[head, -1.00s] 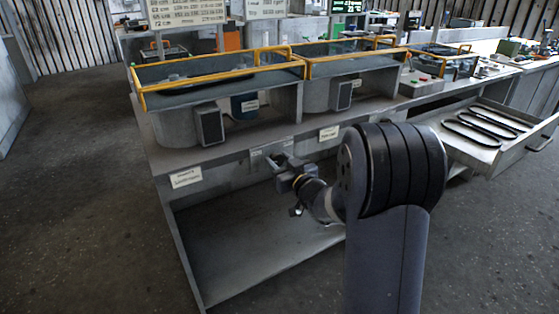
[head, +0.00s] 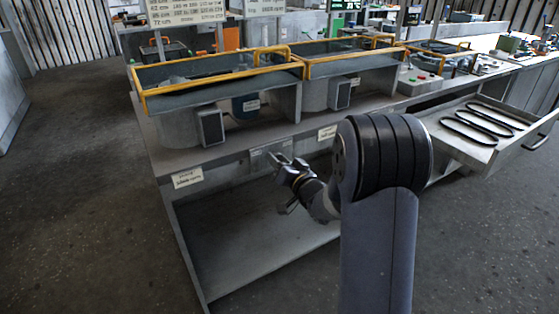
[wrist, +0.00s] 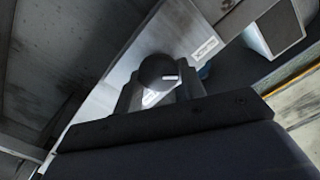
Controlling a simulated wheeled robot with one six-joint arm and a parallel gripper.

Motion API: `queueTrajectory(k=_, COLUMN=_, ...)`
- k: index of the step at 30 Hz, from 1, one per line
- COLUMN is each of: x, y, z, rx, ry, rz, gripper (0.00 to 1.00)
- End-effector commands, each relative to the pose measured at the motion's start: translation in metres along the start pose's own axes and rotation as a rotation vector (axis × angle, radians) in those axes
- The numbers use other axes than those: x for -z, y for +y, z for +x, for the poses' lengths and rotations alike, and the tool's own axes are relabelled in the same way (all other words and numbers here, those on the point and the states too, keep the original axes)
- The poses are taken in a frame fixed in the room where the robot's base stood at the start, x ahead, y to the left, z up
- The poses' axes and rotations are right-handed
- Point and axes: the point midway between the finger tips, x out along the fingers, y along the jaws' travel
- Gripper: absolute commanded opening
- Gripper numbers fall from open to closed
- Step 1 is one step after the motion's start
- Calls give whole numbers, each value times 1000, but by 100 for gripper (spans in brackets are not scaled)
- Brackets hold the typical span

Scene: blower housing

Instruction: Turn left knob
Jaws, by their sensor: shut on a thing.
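A round dark knob (wrist: 157,70) with a short white mark sits on the light grey front face of the bench in the wrist view. The white mark points to the right in that view. My gripper (head: 277,161) is at the bench front in the head view, below the left blower bay. It is shut on the knob, with its grey fingers (wrist: 160,89) on either side in the wrist view. In the head view the gripper hides the knob. My wrist is rolled, so the bench looks strongly tilted in the wrist view.
A paper label (head: 187,177) is on the left bench edge. An open drawer (head: 477,158) with black belts juts out at right. The lower shelf (head: 235,247) is empty.

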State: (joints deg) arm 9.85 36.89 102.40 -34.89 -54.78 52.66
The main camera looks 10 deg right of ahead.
Motion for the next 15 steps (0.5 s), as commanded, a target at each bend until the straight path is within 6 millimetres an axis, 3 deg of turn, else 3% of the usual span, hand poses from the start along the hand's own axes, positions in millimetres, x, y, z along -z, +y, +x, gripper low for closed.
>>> queueTrajectory(k=11, x=0, y=0, z=0, rx=0, ry=1, rz=3, gripper=16)
queueTrajectory(k=12, x=0, y=0, z=0, rx=0, ry=1, rz=3, gripper=41)
queueTrajectory(k=15, x=0, y=0, z=0, rx=0, ry=1, rz=3, gripper=49)
